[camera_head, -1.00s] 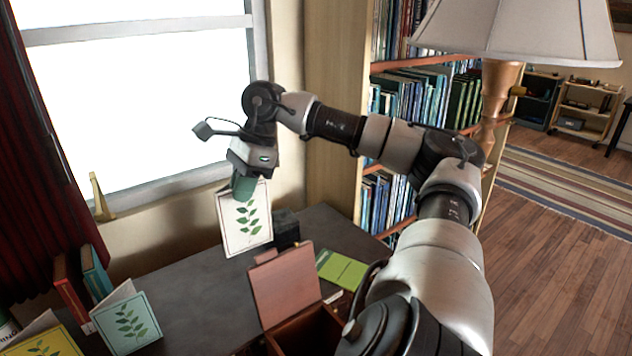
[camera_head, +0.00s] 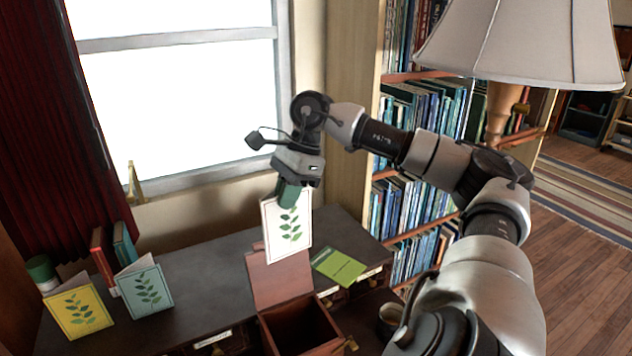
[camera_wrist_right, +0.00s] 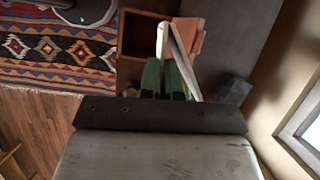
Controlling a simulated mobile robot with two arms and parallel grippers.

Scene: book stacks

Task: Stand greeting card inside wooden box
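A white greeting card with a green leaf sprig (camera_head: 287,226) hangs upright from my right gripper (camera_head: 288,194), whose green fingers are shut on its top edge. The right wrist view shows the card (camera_wrist_right: 183,66) from above, slightly spread in a V, between the green fingers (camera_wrist_right: 164,80). The wooden box (camera_head: 301,330) stands open on the desk with its lid (camera_head: 280,279) raised at the back. The card is above the box, overlapping the lid's top in the head view. The box (camera_wrist_right: 143,35) also shows in the right wrist view. My left gripper is not in view.
A yellow card (camera_head: 78,311) and a teal card (camera_head: 146,291) stand on the left of the desk (camera_head: 205,285), near upright books (camera_head: 124,246). A green booklet (camera_head: 338,266) lies right of the lid. A lamp (camera_head: 520,45) stands at the right.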

